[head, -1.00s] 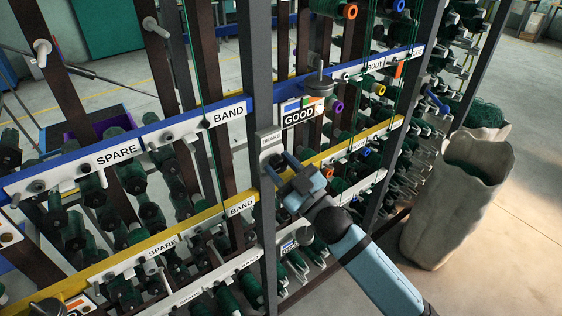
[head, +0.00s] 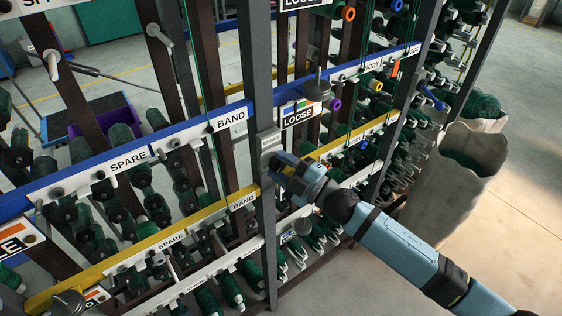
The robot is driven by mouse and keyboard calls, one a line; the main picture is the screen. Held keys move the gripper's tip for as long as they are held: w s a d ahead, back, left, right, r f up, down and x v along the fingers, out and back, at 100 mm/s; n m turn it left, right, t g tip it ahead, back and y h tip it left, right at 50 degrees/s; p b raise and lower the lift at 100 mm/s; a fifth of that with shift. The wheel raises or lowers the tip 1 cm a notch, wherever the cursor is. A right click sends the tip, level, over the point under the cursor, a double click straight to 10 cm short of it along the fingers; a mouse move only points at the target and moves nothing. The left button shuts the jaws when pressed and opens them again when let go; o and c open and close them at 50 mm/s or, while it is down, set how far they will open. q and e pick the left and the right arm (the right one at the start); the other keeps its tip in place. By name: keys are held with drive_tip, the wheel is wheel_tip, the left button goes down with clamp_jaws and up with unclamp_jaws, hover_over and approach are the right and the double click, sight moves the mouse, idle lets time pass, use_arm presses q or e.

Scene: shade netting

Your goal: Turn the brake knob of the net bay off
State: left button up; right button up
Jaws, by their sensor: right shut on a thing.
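The BRAKE plate (head: 270,141) is on the grey post (head: 264,75) in the middle of the head view. My right gripper (head: 277,165) comes in from the lower right and is right at the post, just below the BRAKE label. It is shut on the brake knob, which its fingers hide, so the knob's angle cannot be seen. To the right of the post, the sign under the blue rail reads LOOSE (head: 298,116). My left gripper is not in view.
The blue rail (head: 165,145) and yellow rail (head: 150,245) carry SPARE and BAND labels and many green bobbins. A metal weight on a rod (head: 317,88) stands above the LOOSE sign. A pale sack (head: 440,195) stands at the right, with open floor beyond.

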idle(0.5)
drive_tip(key=o, duration=0.9)
drive_tip(key=shift+o, duration=0.2)
drive_tip(key=b+v, duration=0.3)
drive_tip(key=v, duration=1)
drive_tip(key=shift+s+d, duration=0.25)
drive_tip(key=shift+d, duration=0.1)
